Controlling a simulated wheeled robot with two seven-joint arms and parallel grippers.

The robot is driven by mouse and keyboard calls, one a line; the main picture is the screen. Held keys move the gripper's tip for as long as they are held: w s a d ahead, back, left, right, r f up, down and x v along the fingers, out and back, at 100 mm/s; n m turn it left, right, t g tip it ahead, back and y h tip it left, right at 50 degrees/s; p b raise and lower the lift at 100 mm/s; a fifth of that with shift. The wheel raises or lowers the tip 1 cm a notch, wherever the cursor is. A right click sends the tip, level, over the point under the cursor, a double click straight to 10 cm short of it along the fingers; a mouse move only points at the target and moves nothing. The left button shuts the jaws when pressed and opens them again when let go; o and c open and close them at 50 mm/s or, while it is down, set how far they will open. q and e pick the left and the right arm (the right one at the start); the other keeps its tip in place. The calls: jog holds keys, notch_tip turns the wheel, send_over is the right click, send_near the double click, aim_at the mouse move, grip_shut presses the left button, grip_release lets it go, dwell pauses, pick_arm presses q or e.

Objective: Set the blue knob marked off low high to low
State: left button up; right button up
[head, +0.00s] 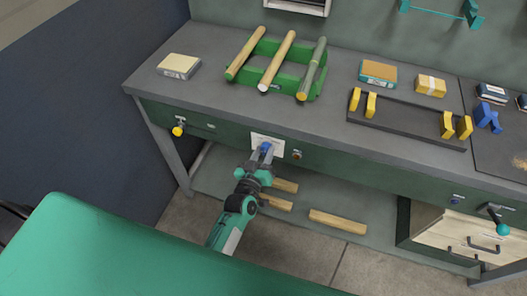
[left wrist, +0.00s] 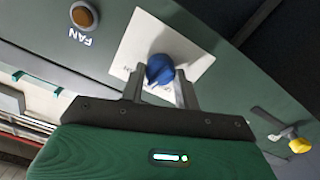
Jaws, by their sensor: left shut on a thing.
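The blue knob (left wrist: 158,70) sits on a white plate (left wrist: 188,42) on the bench's green front panel. In the head view the knob (head: 266,147) shows small at the tip of my arm, with the white plate (head: 276,141) around it. My left gripper (left wrist: 160,82) has its two fingers on either side of the knob and is shut on it. In the head view the left gripper (head: 262,154) reaches up to the panel from below. The plate's lettering is mostly hidden, so I cannot read the knob's setting. My right gripper is not in view.
An orange-brown button (left wrist: 84,16) marked FAN is beside the plate. A yellow knob (head: 178,131) is on the panel further left. Wooden pieces (head: 337,220) lie on the lower shelf. A green rack (head: 267,48) with turned rods stands on the bench top.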

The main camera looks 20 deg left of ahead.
pick_arm(q)
jog(key=n, duration=0.2)
jog(key=shift+n, duration=0.4)
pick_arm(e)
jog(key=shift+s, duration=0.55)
pick_arm(q)
jog(key=shift+n, duration=0.4)
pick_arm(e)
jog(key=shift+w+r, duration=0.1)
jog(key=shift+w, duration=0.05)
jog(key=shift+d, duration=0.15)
pick_arm(q)
jog(key=o, duration=1)
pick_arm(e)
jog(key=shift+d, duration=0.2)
